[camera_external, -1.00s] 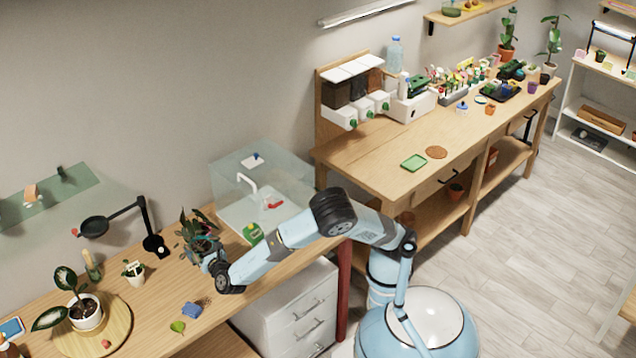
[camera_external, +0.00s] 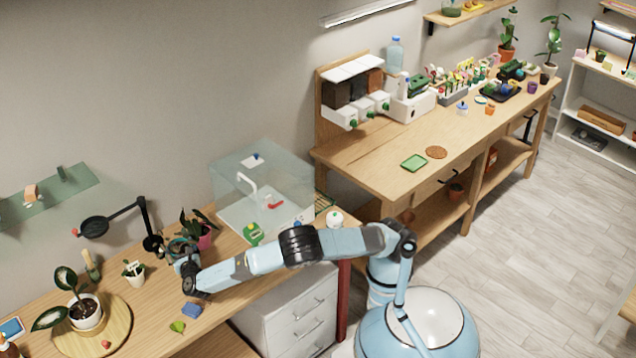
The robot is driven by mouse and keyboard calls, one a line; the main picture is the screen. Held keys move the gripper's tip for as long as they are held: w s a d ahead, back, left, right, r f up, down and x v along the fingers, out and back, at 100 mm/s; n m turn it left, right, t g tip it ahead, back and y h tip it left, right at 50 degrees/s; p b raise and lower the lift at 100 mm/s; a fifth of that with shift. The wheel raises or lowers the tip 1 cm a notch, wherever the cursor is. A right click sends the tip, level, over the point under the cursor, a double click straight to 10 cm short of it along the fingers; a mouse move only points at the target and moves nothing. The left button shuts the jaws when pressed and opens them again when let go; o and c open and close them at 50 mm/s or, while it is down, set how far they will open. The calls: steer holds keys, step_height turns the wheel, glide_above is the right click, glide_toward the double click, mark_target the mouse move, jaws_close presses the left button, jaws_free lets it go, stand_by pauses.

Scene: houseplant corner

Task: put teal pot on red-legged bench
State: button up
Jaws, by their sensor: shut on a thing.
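My gripper (camera_external: 181,252) is over the back part of the left wooden bench (camera_external: 245,290), the one with a red leg (camera_external: 344,300). It is shut on a small teal pot (camera_external: 177,244) with dark leaves, mostly hidden by the gripper and wrist. I cannot tell whether the pot touches the bench top or hangs just above it.
A pink pot with a plant (camera_external: 205,238) stands close right of my gripper, and a black lamp (camera_external: 150,228) close left. A glass tank (camera_external: 262,190) stands right.

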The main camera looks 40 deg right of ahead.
mark_target(175, 253)
steer(key=shift+w+a+f, duration=0.4)
steer(key=shift+w+f, duration=0.1)
steer(key=shift+f, duration=0.25)
steer(key=shift+w+a+f, duration=0.4)
steer(key=shift+w+f, duration=0.05)
steer(key=shift+f, duration=0.25)
steer(key=shift+a+f, duration=0.1)
steer(key=shift+f, duration=1.5)
steer(key=shift+f, duration=0.1)
steer(key=o, duration=0.9)
steer(key=shift+c, duration=0.2)
steer(key=shift+v, duration=3.7)
